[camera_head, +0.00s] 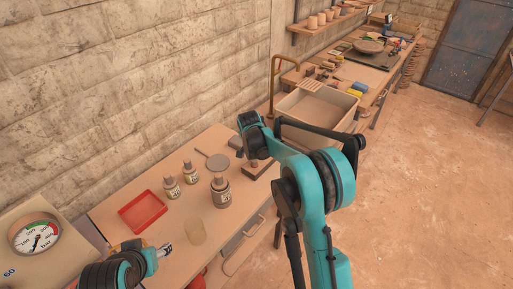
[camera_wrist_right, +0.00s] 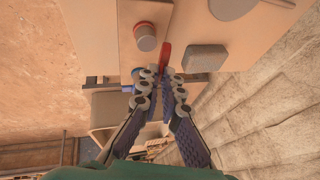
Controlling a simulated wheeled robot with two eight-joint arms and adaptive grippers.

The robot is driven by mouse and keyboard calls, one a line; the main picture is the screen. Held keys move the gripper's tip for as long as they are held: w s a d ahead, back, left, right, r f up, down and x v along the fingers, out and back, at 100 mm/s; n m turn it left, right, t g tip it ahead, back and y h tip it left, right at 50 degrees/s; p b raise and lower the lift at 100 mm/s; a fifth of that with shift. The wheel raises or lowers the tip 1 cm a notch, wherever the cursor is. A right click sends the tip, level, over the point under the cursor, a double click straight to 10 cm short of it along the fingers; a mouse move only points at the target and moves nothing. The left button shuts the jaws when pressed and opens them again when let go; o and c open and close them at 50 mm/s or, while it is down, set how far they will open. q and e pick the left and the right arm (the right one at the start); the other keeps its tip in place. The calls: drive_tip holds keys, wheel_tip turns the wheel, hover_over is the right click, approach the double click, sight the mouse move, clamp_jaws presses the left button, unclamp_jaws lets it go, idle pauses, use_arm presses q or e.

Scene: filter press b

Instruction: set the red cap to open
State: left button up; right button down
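A red bar-like part (camera_wrist_right: 164,55) shows in the right wrist view, its near end between or just behind my right fingertips. Beside it stands a round grey-topped piece with a red ring (camera_wrist_right: 146,36). I cannot tell which of these is the red cap. My right gripper (camera_wrist_right: 161,73) has its fingertips close together with a narrow gap; whether they grip the bar is unclear. In the head view my right arm reaches to a brown block (camera_head: 262,169) at the table's far end, and the arm hides part of that area. My left gripper (camera_head: 165,249) is at the table's near left, with nothing visible in it.
A red tray (camera_head: 143,212), several labelled bottles (camera_head: 221,192) and a grey disc (camera_head: 218,162) stand on the table. A pressure gauge (camera_head: 35,236) is at lower left. A grey block (camera_wrist_right: 205,58) lies near my right gripper. A sink (camera_head: 316,107) stands beyond the table.

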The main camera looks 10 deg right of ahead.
drive_tip(key=w+g+h, duration=0.1)
drive_tip(key=a+g+p, duration=0.1)
drive_tip(key=shift+w+a+r+n+g+h, duration=0.2)
drive_tip(key=shift+w+n+g+h, duration=0.1)
drive_tip(key=shift+w+n+h, duration=0.1)
drive_tip(key=shift+w+a+f+g+h+p, duration=0.15)
drive_tip(key=shift+w+a+g+h+p, duration=0.2)
drive_tip(key=shift+g+p, duration=0.25)
drive_tip(key=shift+h, duration=0.25)
drive_tip(key=c, duration=1.7)
unclamp_jaws()
drive_tip(key=shift+f, duration=0.1)
drive_tip(key=shift+r, duration=0.2)
drive_tip(key=v, duration=1.1)
drive_tip(key=shift+a+r, duration=0.15)
drive_tip(key=shift+r, duration=0.2)
